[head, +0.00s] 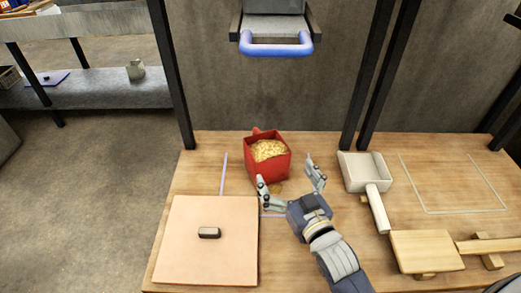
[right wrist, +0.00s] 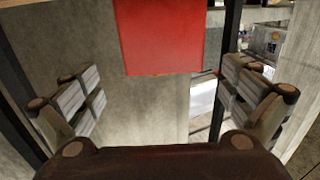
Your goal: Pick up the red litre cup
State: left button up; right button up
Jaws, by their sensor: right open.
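The red litre cup (head: 266,166) stands upright on the wooden table in the head view, full of pale yellow grain. A red knob-like part, perhaps its handle, shows at its back rim. My right gripper (head: 290,180) is open just in front of the cup, with one finger near each side of its lower front. I cannot tell whether either finger touches it. In the right wrist view the cup's red face (right wrist: 172,38) shows at the top, between the open fingers. My left gripper is not in view.
A square pinkish board (head: 190,225) with a dark handle lies left of my right gripper. A white scoop (head: 366,172) and a wooden paddle (head: 428,250) lie to the right. A blue-handled drawer (head: 276,48) is on the wall behind. An outlined area (head: 452,180) at the right is empty.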

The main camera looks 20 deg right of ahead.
aim_at(276, 161)
jog(key=shift+w, duration=0.4)
jog(key=w, duration=0.4)
jog(key=shift+w+a+b, duration=0.35)
jog(key=shift+w+b, duration=0.05)
jog(key=shift+w+a+r, duration=0.15)
jog(key=shift+w, duration=0.35)
jog(key=w, duration=0.1)
jog(key=w+b, duration=0.1)
jog(key=w, duration=0.2)
jog(key=shift+a+r, duration=0.1)
jog(key=shift+a, duration=0.25)
jog(key=shift+w+r, duration=0.1)
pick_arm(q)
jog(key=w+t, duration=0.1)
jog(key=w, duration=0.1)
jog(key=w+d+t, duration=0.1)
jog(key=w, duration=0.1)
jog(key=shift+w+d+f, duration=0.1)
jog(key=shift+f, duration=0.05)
pick_arm(e)
jog(key=c, duration=1.9)
jog(key=shift+r, duration=0.15)
jog(key=shift+c, duration=0.3)
